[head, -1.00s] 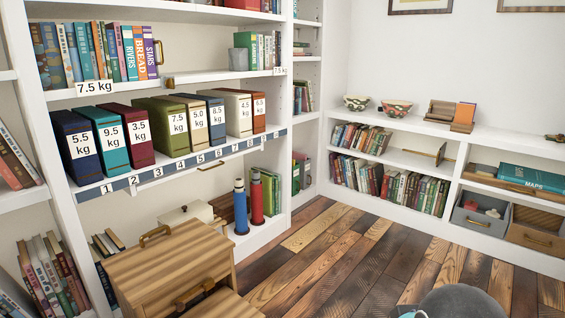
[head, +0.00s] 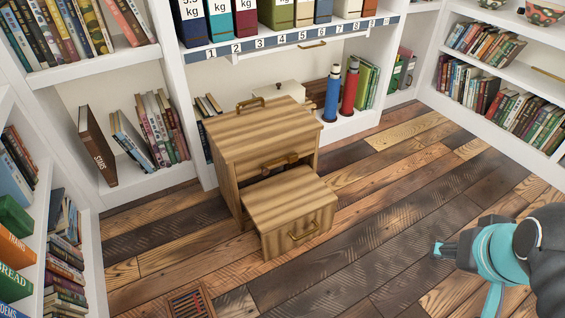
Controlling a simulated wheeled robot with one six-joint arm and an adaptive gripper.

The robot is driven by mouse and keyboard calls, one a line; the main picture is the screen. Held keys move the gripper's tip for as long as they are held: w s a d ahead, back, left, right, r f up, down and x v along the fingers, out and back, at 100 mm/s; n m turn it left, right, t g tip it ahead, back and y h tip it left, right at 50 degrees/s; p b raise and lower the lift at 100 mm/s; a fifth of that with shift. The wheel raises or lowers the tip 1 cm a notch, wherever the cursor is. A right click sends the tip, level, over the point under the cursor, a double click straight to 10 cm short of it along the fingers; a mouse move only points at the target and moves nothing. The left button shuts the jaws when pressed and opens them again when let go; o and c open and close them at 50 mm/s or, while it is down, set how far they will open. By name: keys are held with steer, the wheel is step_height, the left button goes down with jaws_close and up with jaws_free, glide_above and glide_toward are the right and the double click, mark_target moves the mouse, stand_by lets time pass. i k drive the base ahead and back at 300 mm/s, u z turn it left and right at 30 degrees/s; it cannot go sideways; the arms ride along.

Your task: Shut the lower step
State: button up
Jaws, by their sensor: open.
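A wooden step cabinet (head: 245,138) with striped grain stands on the plank floor in front of the bookshelf. Its lower step (head: 291,205) is pulled out toward the front right, with a brass handle (head: 304,231) on its front face. A dark handle (head: 279,161) shows on the upper front, above the lower step, and another handle (head: 251,104) is on the top at the back. My gripper (head: 438,249) is at the lower right, above the floor, apart from the cabinet and to the right of the lower step. It is open and holds nothing.
Planks between my gripper and the lower step are clear. A floor vent (head: 190,302) lies at the bottom left. Blue (head: 333,94) and red (head: 350,90) bottles stand on the shelf behind the cabinet. Bookshelves line the left, back and right.

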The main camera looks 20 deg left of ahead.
mark_target(288, 210)
steer(key=z, duration=1.85)
steer(key=k, duration=0.55)
steer(key=u, duration=1.8)
